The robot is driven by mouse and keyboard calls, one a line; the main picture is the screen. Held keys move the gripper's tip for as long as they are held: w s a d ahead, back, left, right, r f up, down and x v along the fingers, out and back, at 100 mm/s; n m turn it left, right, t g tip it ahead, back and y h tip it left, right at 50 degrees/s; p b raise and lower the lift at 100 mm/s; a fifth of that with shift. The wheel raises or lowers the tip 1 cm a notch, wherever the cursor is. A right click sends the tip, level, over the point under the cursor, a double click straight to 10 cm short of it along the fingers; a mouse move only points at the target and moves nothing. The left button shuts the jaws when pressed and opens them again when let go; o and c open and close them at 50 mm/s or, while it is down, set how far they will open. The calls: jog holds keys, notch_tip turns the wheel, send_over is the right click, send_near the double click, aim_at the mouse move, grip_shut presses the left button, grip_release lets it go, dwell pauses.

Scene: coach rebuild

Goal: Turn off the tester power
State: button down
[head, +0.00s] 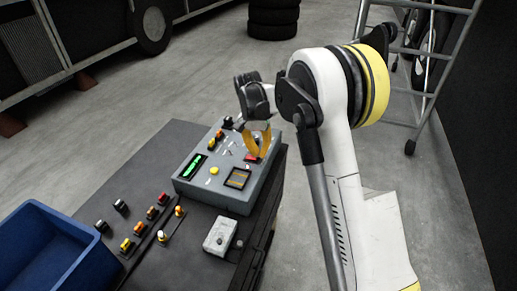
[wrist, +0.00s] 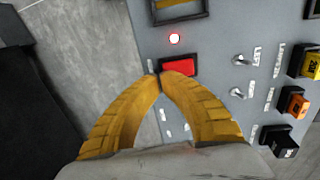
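The tester is a grey box (head: 216,198) on the dark bench, with a lit green display (head: 194,166). My gripper (head: 263,154) points down over this far right part of the panel. In the wrist view its yellow fingertips (wrist: 160,78) meet with nothing between them. They overlap the lower left edge of the red switch; I cannot tell whether they touch it.
Toggle switches (wrist: 240,60) and coloured connectors (wrist: 297,104) stand up from the panel near the fingers. A framed meter (head: 237,178) is on the tester. A small light grey box (head: 220,236), several coloured plugs (head: 127,245) and a blue bin (head: 50,250) are on the bench.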

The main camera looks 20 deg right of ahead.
jog(key=shift+s+d+f+t+y, duration=0.1)
jog(key=shift+d+f+t+y, duration=0.1)
jog(key=shift+f+t+y, duration=0.25)
jog(key=shift+a, duration=0.1)
jog(key=shift+r+p, duration=0.35)
jog(key=shift+r, duration=0.4)
notch_tip(320, 180, up, 14)
jog(key=s+d+p, duration=0.1)
jog(key=p, duration=0.4)
jog(key=shift+d, duration=0.3)
